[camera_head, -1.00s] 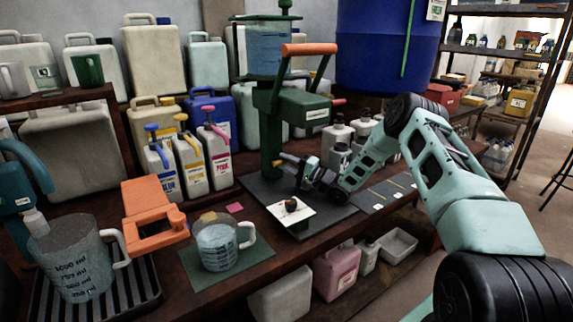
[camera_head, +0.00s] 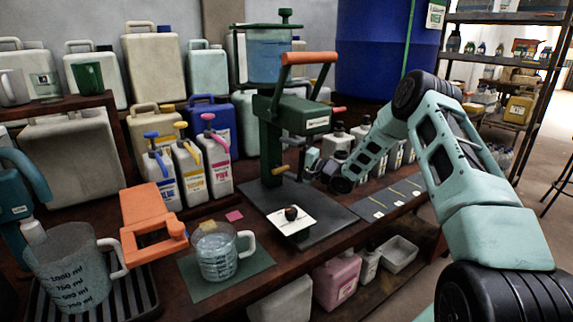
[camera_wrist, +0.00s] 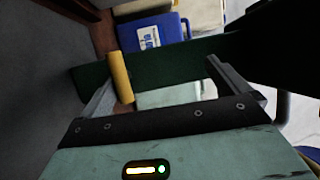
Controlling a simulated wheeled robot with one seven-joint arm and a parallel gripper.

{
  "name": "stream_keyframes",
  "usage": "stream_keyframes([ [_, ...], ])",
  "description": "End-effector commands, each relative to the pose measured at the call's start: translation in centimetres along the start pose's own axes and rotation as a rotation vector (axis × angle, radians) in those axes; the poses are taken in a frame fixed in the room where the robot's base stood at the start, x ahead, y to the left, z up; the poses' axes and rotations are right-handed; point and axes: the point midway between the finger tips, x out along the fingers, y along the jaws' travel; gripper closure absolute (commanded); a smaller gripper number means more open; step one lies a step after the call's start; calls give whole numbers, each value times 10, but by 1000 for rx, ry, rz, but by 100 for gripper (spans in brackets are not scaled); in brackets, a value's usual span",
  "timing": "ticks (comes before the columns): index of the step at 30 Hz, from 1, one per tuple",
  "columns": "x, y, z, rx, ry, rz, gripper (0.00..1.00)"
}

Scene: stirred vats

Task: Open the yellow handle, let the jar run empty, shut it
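The clear jar of blue liquid (camera_head: 264,62) sits on top of the green stand (camera_head: 268,150). The short yellow handle (camera_head: 281,169) shows small beside the stand's post in the head view. In the wrist view the yellow handle (camera_wrist: 121,77) is close, just inside the left finger, with a dark green bar behind it. My gripper (camera_head: 304,165) is at the right of the post. Its fingers (camera_wrist: 160,82) are wide apart and not closed on the handle; whether the left finger touches it I cannot tell.
A clear measuring jug with liquid (camera_head: 216,258) stands on a green mat in front. A white tile with a dark lump (camera_head: 292,222) lies below the stand. An orange clamp-like tool (camera_head: 153,222) and a larger jug (camera_head: 68,270) are left. Bottles stand behind my gripper.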

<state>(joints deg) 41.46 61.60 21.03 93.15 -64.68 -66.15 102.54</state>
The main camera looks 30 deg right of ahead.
Motion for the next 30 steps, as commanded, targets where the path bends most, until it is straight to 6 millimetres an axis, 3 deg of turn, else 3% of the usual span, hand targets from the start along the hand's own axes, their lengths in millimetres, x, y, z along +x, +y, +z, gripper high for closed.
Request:
stream_keyframes([
  [1, 10, -54, -7, -34, -4, -114, 18],
  [3, 10, -56, -7, -34, -4, -114, 18],
  [9, 10, -57, -8, -34, -2, -114, 18],
  [10, 3, -14, -4, -2, 11, 11, 18],
  [22, -18, -10, -5, -3, 11, 15, 19],
  [23, -21, -10, -5, -3, 11, 15, 21],
  [26, -27, -8, -4, -2, 10, 15, 61],
  [30, -37, -4, -3, 0, 7, 21, 61],
])
